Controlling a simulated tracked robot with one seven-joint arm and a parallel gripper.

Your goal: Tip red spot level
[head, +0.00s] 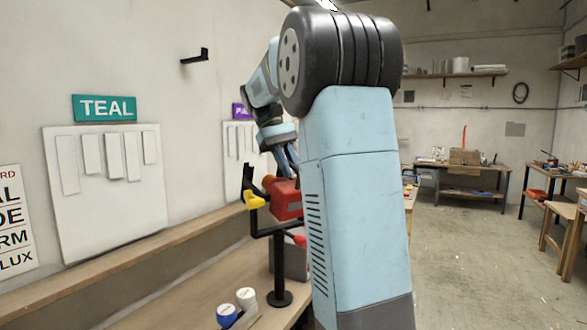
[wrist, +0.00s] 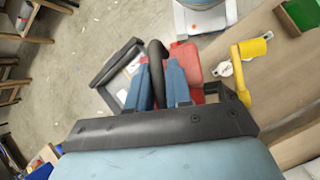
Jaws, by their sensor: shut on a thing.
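The red spot (head: 287,199) sits in a black yoke on a black stand (head: 278,265) at the bench's right side. It also shows in the wrist view (wrist: 187,60), partly hidden by my fingers. A yellow knob (head: 253,200) is on the yoke's left side and shows at right in the wrist view (wrist: 251,49). My gripper (wrist: 158,78) is shut on a black handle (wrist: 156,58) at the red spot. In the head view my gripper (head: 288,165) is just above the spot, and my arm hides the spot's right end. I cannot tell how far it is from level.
Two lidded pots (head: 236,307) stand on the bench (head: 190,290) left of the stand base. A white relief panel (head: 104,190) hangs under a TEAL sign (head: 104,108). A black bracket (head: 195,57) juts from the wall. The floor at right (head: 470,250) is free.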

